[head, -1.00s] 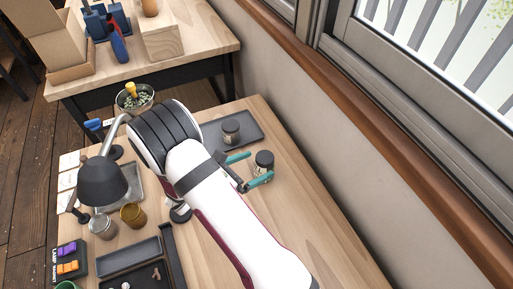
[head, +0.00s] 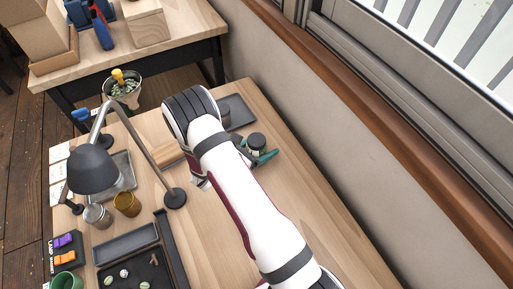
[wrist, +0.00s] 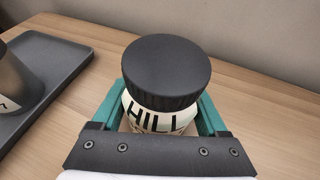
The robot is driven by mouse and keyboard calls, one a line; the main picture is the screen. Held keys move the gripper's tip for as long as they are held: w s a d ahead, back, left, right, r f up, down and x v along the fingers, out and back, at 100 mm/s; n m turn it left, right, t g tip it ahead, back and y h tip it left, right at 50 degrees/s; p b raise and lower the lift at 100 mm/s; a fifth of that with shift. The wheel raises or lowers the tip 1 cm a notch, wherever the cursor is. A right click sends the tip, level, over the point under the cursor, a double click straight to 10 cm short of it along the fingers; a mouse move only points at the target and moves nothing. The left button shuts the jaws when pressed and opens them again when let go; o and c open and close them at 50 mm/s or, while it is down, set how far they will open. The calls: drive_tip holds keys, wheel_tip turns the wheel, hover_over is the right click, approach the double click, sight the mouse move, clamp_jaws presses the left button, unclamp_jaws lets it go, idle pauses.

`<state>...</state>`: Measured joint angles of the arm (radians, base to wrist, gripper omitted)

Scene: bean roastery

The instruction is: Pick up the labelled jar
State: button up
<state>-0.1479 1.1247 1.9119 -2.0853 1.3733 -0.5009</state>
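The labelled jar (wrist: 158,113) has a black lid and a cream label with dark letters reading "HILL". It stands upright between the two teal fingers of my gripper (wrist: 162,105) in the wrist view. The fingers flank its body below the lid. Whether they press on it or leave a small gap cannot be told. In the head view the jar (head: 257,141) shows beside my wrist near the table's wall-side edge, with part of my gripper (head: 264,158) next to it. My arm hides the rest.
A dark tray (head: 240,108) lies close behind the jar, and a second jar (wrist: 12,82) stands on it at left in the wrist view. A desk lamp (head: 93,168), cups and black trays (head: 126,256) are left of my arm. The wall runs along the right.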

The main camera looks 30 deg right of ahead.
drive_tip(key=c, duration=1)
drive_tip(key=shift+o, duration=0.2)
drive_tip(key=shift+r, duration=0.1)
